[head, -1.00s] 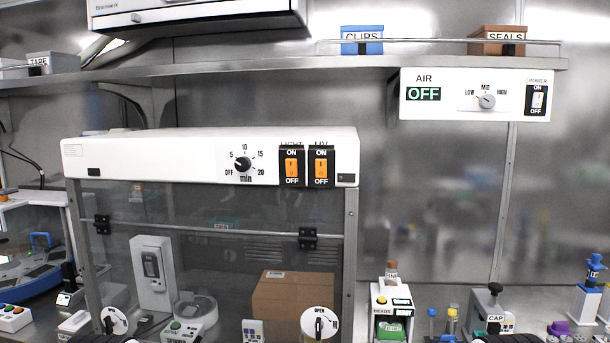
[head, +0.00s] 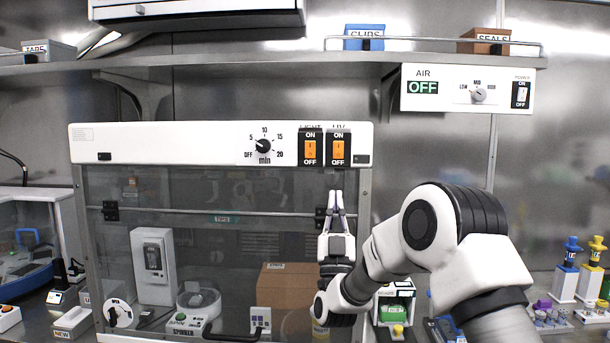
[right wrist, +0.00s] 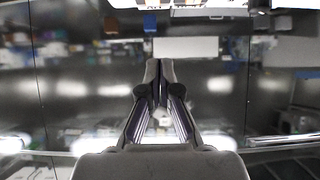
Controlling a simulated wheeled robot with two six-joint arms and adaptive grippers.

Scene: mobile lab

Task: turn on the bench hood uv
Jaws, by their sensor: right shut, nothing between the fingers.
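The bench hood (head: 190,143) has a white top panel and a clear front. On the panel, the orange UV rocker switch (head: 338,149) sits at the right end in a black plate with ON above and OFF below. The orange LIGHT switch (head: 310,149) is just left of it, and the timer dial (head: 263,146) is further left. My right gripper (head: 336,194) is shut and empty, pointing up in front of the hood glass, a little below the UV switch and apart from it. In the right wrist view its fingers (right wrist: 159,66) meet at the tips. My left gripper is out of view.
A shelf (head: 220,64) runs above the hood. An AIR control panel (head: 440,90) with its own power switch hangs to the right. A cardboard box (head: 287,284) and a spinner (head: 192,310) stand behind the glass. Small devices (head: 565,270) stand on the bench at right.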

